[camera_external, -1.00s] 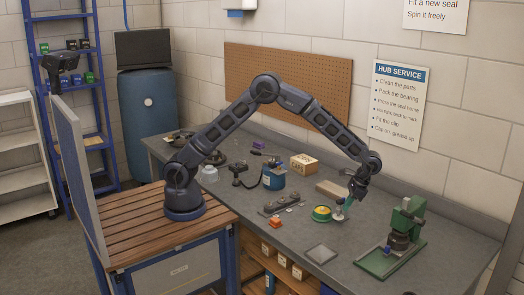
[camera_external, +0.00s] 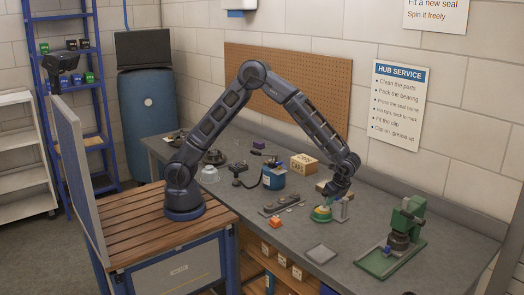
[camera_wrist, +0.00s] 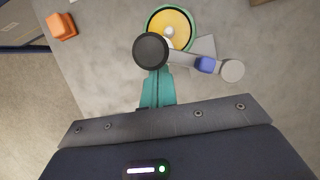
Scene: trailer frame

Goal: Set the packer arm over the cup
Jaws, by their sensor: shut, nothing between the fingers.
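The cup (camera_external: 319,216) is a green round dish with a yellow inside, on the bench. In the wrist view the cup (camera_wrist: 178,22) is at the top, with a small pale knob at its middle. The packer arm (camera_wrist: 182,58) is a grey bar with a black round head (camera_wrist: 150,50), a blue piece along it and a round grey end on the right. The head overlaps the cup's near left edge in this view, off its middle. My gripper (camera_wrist: 156,74) has teal fingers, shut and empty, right beside the head; contact is unclear. My gripper (camera_external: 326,205) hangs at the cup.
An orange block (camera_external: 275,222) lies left of the cup. A flat grey square (camera_external: 321,254) lies in front. A green press (camera_external: 402,235) stands to the right. A blue tin (camera_external: 273,178) and a caps box (camera_external: 304,164) stand behind. The bench between cup and press is clear.

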